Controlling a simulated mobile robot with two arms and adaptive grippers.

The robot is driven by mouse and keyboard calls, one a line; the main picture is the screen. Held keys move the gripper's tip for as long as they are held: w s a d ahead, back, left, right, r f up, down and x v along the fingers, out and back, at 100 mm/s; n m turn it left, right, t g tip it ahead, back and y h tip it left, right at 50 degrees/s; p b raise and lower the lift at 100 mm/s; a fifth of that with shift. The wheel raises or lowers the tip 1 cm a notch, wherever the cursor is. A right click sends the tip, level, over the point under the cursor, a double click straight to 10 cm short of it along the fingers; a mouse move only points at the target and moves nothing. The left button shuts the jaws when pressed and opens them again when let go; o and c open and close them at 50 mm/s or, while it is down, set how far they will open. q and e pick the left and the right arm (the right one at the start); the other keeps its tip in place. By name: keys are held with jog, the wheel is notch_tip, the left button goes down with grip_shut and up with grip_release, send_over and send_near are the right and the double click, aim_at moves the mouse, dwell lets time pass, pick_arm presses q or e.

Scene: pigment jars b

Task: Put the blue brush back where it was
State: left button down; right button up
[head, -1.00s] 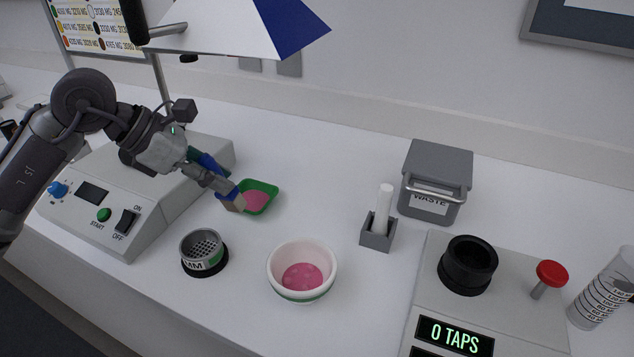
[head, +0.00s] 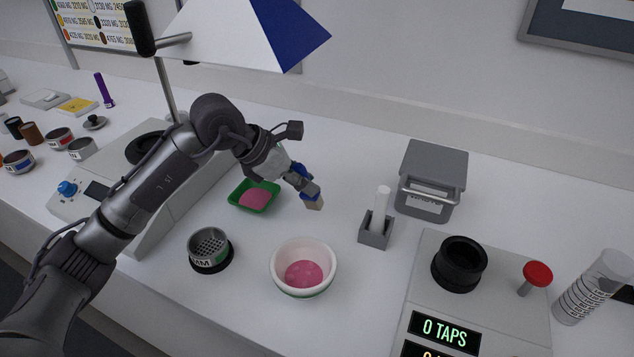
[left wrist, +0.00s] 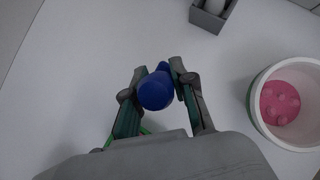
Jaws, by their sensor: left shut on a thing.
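The blue brush (head: 313,202) is in my left gripper (head: 306,186), its pale bristle end pointing down over the bench. It hangs right of the green tray (head: 233,199), behind the white bowl. In the left wrist view the brush's round blue handle end (left wrist: 156,92) is between the two fingers of the gripper (left wrist: 154,70). Whether the bristles touch the bench I cannot tell. My right gripper is not in view.
A grey holder (head: 374,237) with a white rod stands to the right, before the waste bin (head: 432,180). A tap machine (head: 500,300) is front right. The bench behind the brush is clear.

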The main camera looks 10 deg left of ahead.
pick_arm(q)
jog(key=w+d+g+y+p, duration=0.1)
jog(key=d+y+p, duration=0.1)
jog(key=p, duration=0.1)
jog(key=shift+w+r, duration=0.15)
jog(key=shift+w+d+g+y+p, duration=0.15)
jog(key=shift+d+g+y+p, duration=0.15)
jog(key=shift+g+y+p, duration=0.15)
jog(key=shift+f, duration=0.8)
jog(key=shift+a+f, duration=0.1)
jog(key=shift+f, duration=0.15)
jog(key=shift+a+f, duration=0.1)
jog(key=shift+a, duration=0.05)
jog(key=shift+f, duration=0.1)
